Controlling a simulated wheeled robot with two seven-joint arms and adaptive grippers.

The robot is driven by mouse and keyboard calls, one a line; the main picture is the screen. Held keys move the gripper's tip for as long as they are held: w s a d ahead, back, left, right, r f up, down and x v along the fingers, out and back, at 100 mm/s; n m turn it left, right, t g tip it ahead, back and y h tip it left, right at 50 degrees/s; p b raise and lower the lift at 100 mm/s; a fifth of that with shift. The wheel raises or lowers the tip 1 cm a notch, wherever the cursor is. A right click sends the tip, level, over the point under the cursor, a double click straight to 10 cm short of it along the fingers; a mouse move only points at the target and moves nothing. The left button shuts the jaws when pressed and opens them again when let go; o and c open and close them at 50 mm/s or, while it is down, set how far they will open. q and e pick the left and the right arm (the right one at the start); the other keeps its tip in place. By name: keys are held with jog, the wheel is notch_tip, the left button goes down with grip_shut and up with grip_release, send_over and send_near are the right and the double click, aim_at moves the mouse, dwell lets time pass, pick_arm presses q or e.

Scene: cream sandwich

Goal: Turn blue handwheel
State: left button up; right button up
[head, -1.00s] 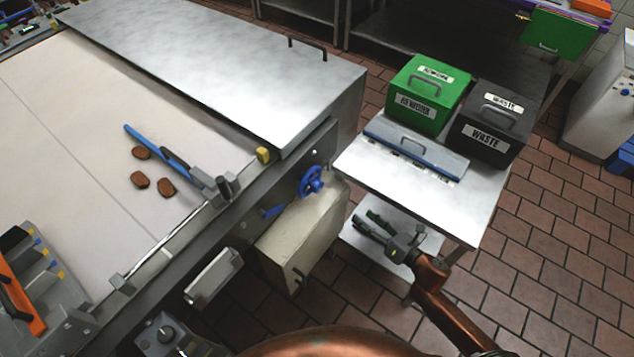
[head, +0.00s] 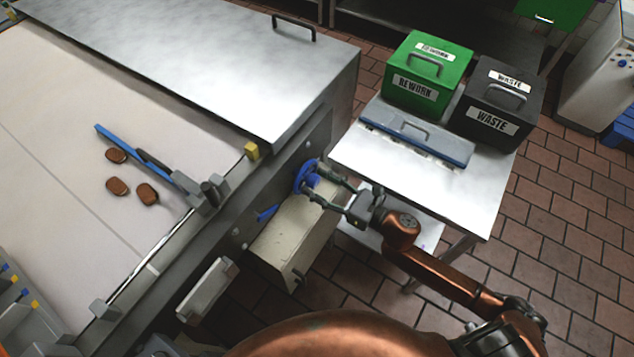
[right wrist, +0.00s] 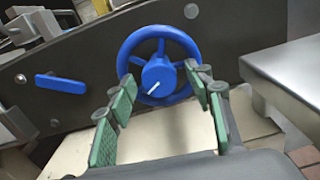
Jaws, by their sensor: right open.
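The blue handwheel (head: 305,178) is mounted on the dark side panel of the conveyor machine. It also shows in the right wrist view (right wrist: 159,34), with a blue hub bearing a white line. My right gripper (head: 333,188) is open in front of the handwheel. In the right wrist view its green-padded fingers (right wrist: 163,100) spread to either side of the hub, with nothing held between them. Whether the fingertips touch the wheel, I cannot tell. My left gripper is not clearly in view.
A blue lever (head: 266,213) sits left of the handwheel. A beige box (head: 290,240) stands below it. A steel table (head: 470,205) with a green REWORK bin (head: 427,72) and a dark WASTE bin (head: 497,105) is close on the right. Brown pieces (head: 117,186) lie on the belt.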

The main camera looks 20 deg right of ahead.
jog(key=shift+w+a, duration=0.15)
jog(key=shift+c, duration=0.3)
jog(key=c, duration=1.1)
